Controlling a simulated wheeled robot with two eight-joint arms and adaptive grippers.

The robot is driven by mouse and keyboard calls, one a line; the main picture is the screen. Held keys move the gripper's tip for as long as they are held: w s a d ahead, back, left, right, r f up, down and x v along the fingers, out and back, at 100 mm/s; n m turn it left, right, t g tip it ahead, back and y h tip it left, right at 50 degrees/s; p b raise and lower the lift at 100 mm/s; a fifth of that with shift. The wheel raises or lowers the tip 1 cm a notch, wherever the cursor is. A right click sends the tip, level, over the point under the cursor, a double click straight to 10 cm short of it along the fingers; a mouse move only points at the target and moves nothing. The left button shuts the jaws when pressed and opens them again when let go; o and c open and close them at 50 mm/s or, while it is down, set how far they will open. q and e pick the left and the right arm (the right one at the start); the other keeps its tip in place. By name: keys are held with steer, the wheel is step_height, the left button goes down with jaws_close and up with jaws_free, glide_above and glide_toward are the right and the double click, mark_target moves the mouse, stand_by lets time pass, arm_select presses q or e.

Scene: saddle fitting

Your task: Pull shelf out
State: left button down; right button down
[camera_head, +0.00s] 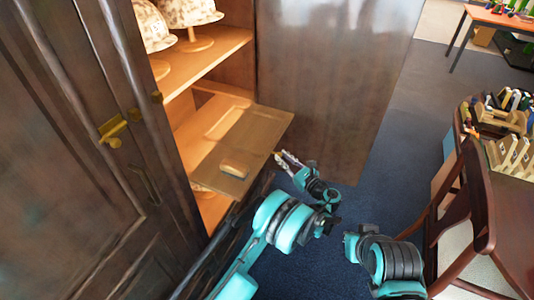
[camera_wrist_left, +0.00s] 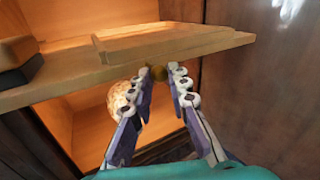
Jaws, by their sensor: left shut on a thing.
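The wooden shelf (camera_head: 262,138) is a light brown board that sticks out from an open dark wood cabinet (camera_head: 180,140). A small wooden block (camera_head: 234,170) lies on top of it. My left gripper (camera_head: 281,157) is at the shelf's front edge. In the left wrist view the shelf (camera_wrist_left: 200,46) spans the upper part, with a small brass knob (camera_wrist_left: 158,72) on its front edge. There my left gripper (camera_wrist_left: 164,80) has its fingers on either side of the knob, closed on it.
Patterned hats on wooden stands (camera_head: 192,38) fill the compartment above the shelf. An open cabinet door (camera_head: 330,80) stands behind my left gripper. A wooden chair (camera_head: 465,215) and a table with books (camera_head: 510,175) are at the right. Blue carpet lies between.

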arm_select(q)
steer(key=shift+s+d+f, duration=0.1)
steer(key=shift+s+d, duration=0.2)
steer(key=shift+d, duration=0.55)
steer(key=shift+s+d+r, duration=0.1)
steer(key=shift+s+d, duration=0.25)
steer(key=shift+d, duration=0.5)
steer(key=shift+s+d+f, duration=0.1)
steer(key=shift+s+d, duration=0.2)
steer(key=shift+d, duration=0.55)
steer(key=c, duration=1.4)
jaws_free()
steer(key=shift+c, duration=0.2)
step_height(320, 180, up, 10)
